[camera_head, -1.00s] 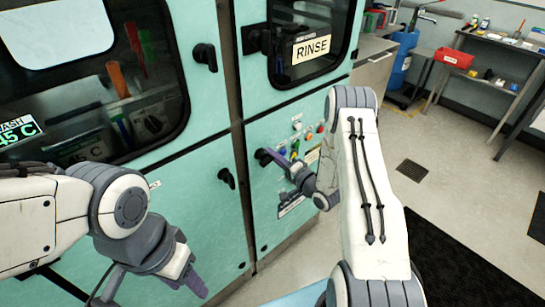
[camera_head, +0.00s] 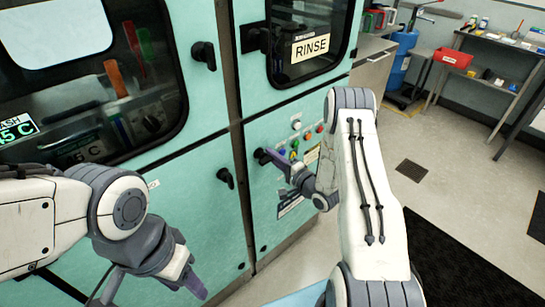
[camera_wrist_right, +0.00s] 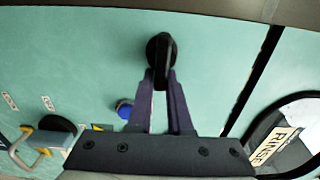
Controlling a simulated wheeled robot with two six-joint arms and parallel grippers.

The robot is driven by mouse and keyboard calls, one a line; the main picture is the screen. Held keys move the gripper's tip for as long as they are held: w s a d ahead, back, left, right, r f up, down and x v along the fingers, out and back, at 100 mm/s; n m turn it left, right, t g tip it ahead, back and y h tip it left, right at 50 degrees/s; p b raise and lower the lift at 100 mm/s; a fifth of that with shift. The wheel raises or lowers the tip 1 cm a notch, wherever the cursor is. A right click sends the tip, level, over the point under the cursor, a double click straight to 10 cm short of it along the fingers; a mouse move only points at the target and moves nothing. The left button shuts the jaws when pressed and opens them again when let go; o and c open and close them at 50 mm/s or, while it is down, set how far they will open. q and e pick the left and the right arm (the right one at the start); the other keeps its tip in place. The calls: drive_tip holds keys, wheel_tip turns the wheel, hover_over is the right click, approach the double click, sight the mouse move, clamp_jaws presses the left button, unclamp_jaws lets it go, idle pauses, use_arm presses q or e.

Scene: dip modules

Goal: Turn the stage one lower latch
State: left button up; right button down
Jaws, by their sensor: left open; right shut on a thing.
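The cabinet front is teal, with a WASH-side door at left and a RINSE window (camera_head: 310,45) at right. A black latch (camera_head: 225,178) sits low on the left door, beside the seam, with no gripper at it. Another black latch (camera_head: 262,157) sits low on the right panel, below the RINSE window. My right gripper (camera_head: 272,156) is shut on this right-panel latch. In the right wrist view, its fingertips (camera_wrist_right: 161,77) pinch the black latch (camera_wrist_right: 160,47), partly hiding its lower end. My left gripper (camera_head: 195,285) is open and empty, low in front of the left door.
An upper black latch (camera_head: 204,54) is on the left door. Coloured buttons (camera_head: 295,142) sit close to my right gripper; a blue one (camera_wrist_right: 124,109) shows beside the fingers. A yellow-and-grey fitting (camera_wrist_right: 38,145) is at lower left there. Open floor (camera_head: 400,185) lies right.

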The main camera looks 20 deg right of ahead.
drive_tip(key=c, duration=0.8)
unclamp_jaws()
drive_tip(key=shift+c, duration=0.2)
drive_tip(key=b+v, duration=0.2)
drive_tip(key=v, duration=0.8)
drive_tip(key=shift+s, duration=0.25)
drive_tip(key=shift+d, duration=0.15)
